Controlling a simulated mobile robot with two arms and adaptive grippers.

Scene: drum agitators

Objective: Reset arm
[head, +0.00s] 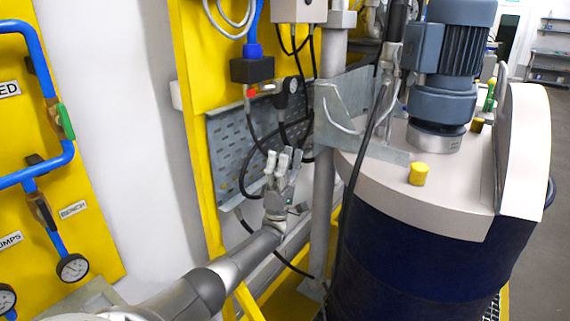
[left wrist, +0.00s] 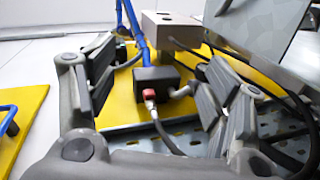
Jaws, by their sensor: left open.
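My left arm comes in from the bottom left of the head view. Its gripper (head: 280,163) is in front of the grey perforated panel on the yellow frame. In the left wrist view, the fingers of my left gripper (left wrist: 158,75) are spread wide with nothing held between them. Behind the gap is a black box (left wrist: 142,79) with a red part and a cable; it also shows in the head view (head: 252,69), above the gripper. My right gripper is in neither view.
A dark blue drum (head: 410,255) with a pale lid and a motor (head: 448,55) stands at right. A vertical grey post (head: 324,200) and hanging black cables are close to my left gripper. Blue pipes (head: 52,90) and gauges are on a yellow panel at left.

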